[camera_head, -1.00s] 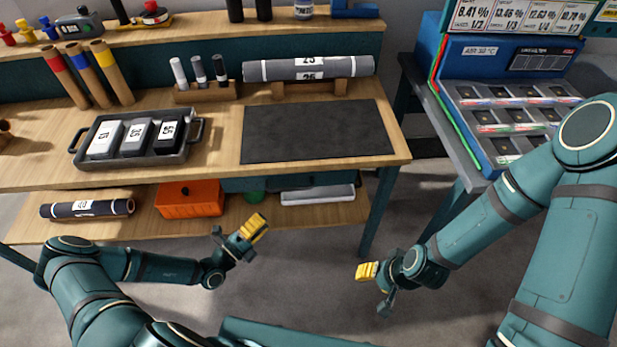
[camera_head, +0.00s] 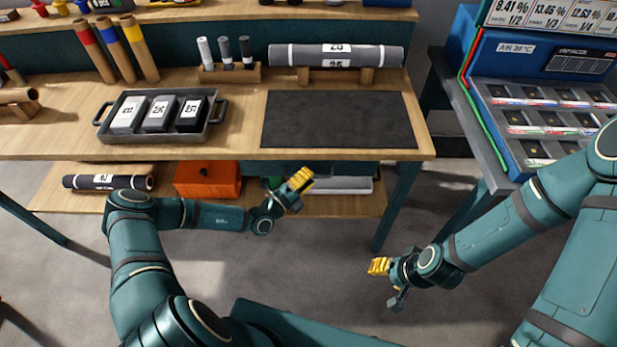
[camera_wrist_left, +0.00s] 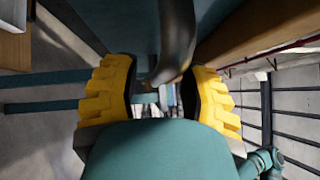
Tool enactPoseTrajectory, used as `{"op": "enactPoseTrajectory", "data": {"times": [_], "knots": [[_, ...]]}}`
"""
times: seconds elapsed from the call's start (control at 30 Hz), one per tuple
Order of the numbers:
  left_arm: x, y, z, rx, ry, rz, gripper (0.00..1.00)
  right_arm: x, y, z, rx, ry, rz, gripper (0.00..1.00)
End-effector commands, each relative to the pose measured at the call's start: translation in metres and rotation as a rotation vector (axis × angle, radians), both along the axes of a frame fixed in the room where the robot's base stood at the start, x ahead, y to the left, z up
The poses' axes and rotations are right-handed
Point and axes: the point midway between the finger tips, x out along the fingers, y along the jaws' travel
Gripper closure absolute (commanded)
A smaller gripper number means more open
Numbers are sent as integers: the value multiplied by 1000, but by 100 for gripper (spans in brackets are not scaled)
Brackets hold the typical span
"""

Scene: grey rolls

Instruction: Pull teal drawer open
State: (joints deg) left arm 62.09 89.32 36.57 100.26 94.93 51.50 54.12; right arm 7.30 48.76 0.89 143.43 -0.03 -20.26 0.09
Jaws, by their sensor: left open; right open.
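The teal drawer (camera_head: 345,168) sits under the right half of the wooden bench top, and only a strip of its front shows. It looks closed. My left gripper (camera_head: 301,180) is just in front of the drawer and covers part of it. In the left wrist view, its yellow fingers (camera_wrist_left: 164,95) are open on either side of a dark curved bar (camera_wrist_left: 176,35), which looks like the drawer handle. A teal surface (camera_wrist_left: 125,20) lies behind that bar. I cannot tell whether the fingers touch it. My right gripper (camera_head: 380,266) is open and empty, low over the floor.
The bench top (camera_head: 235,120) carries a dark mat (camera_head: 340,120) and a tray (camera_head: 210,128) of labelled blocks. On the lower shelf (camera_head: 350,205) are an orange box (camera_head: 207,180), a grey roll (camera_head: 105,182) and a pale tray (camera_head: 345,186). A blue machine (camera_head: 510,60) stands at right.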

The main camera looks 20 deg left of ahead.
Motion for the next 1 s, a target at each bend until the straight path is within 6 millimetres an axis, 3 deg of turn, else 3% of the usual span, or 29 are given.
{"op": "enactPoseTrajectory", "data": {"times": [0.37,0.47,0.5,1.0], "knots": [[5,-2,1,0,0,0,57,0,0,-1,0,-1,0,53],[4,-2,1,0,0,0,85,0,0,-1,0,-1,0,53],[4,-2,1,0,0,0,99,0,0,-1,0,-1,0,53],[-1,-4,2,-1,0,0,100,0,0,3,0,1,0,53]]}}
